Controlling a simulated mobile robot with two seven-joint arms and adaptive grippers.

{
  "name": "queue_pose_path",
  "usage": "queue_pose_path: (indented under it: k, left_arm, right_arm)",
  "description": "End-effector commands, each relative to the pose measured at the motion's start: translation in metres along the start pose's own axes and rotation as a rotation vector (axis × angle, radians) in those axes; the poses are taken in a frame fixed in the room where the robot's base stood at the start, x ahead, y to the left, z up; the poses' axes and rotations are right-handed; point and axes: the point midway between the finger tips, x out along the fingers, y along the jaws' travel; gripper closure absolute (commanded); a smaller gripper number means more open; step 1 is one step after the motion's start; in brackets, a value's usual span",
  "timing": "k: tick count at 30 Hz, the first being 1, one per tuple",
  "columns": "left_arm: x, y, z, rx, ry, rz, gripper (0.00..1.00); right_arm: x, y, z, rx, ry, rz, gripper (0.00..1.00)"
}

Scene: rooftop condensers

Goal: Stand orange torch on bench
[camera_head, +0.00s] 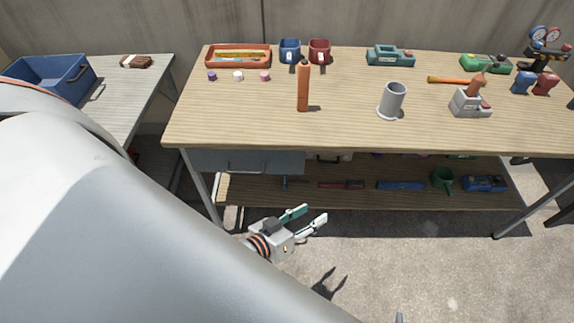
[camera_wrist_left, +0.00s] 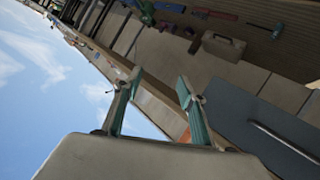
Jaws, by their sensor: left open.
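The orange torch (camera_head: 303,88) stands upright on the wooden bench (camera_head: 345,120), left of the middle and near the front edge, with nothing holding it. My left gripper (camera_head: 314,214) is open and empty. It is in front of the bench and below its top, apart from the torch. In the left wrist view the two green-lined fingers (camera_wrist_left: 160,77) are spread with nothing between their tips. A small orange patch (camera_wrist_left: 186,135) shows behind one finger there; I cannot tell what it is.
On the bench, a grey cup (camera_head: 392,100) stands right of the torch. A grey drawer (camera_head: 245,162) hangs below the top. A lower shelf (camera_head: 360,198) holds several tools.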

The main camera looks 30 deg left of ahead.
Motion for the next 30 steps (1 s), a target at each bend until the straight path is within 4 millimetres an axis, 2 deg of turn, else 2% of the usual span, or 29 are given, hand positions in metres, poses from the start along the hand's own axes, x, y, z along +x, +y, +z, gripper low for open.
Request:
queue_pose_path:
  k: [1, 3, 7, 11, 30]
  left_arm:
    - [-0.014, -0.008, 0.028, 0.137, -0.079, -0.017, 0.59]
    - [-0.030, -0.019, 0.057, 0.300, -0.167, -0.034, 0.59]
    - [-0.048, -0.033, 0.083, 0.473, -0.258, -0.049, 0.59]
    - [-0.052, -0.036, 0.088, 0.514, -0.278, -0.053, 0.59]
    - [-0.051, -0.036, 0.087, 0.506, -0.273, -0.052, 0.59]
  right_arm:
    - [0.000, 0.000, 0.001, 0.000, -0.002, 0.000, 0.22]
    - [0.000, 0.000, 0.002, 0.000, -0.004, -0.001, 0.22]
    - [0.000, -0.001, 0.004, 0.000, -0.006, -0.001, 0.22]
    - [0.000, -0.001, 0.004, 0.000, -0.007, -0.001, 0.22]
    - [-0.001, 0.000, 0.000, 0.001, -0.001, 0.000, 0.22]
